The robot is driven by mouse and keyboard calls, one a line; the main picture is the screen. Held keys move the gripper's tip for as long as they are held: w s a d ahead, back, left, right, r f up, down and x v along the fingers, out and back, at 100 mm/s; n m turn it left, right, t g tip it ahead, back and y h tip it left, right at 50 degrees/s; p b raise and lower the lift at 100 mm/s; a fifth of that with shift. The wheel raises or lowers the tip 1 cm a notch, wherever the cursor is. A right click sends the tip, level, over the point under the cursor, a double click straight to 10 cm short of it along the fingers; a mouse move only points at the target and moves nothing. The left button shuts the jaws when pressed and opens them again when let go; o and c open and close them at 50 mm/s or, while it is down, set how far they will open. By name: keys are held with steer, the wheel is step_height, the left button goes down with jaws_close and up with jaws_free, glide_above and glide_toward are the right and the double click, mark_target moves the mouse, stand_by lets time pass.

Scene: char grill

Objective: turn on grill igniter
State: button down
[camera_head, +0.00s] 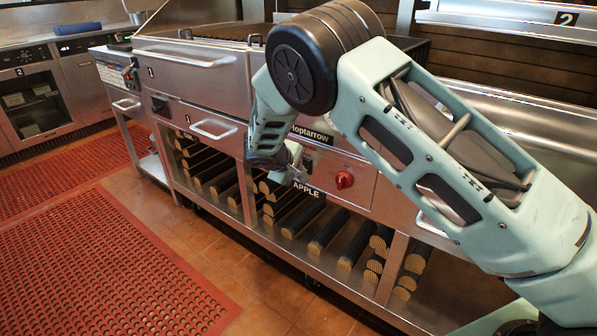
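A red knob (344,180) shows on this panel, just right of my gripper. A small black switch (160,105) shows on the panel farther left. I cannot tell which control is the igniter; part of the panel is hidden behind my arm and gripper. My gripper (291,167) is in front of the panel, left of the red knob. Its fingers are small and partly hidden, so I cannot tell whether they are open or touching anything.
Below the panel is an open shelf (262,243) stacked with dark logs. Steel handles (213,129) stick out from the grill front. Red perforated mats (105,270) lie on the tiled floor at left. A counter with a glass-door oven (40,105) stands at far left.

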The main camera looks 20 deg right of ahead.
steer(key=shift+w+d+f, duration=0.1)
steer(key=shift+d, duration=0.1)
steer(key=shift+r+p, duration=0.3)
steer(key=shift+r, duration=0.55)
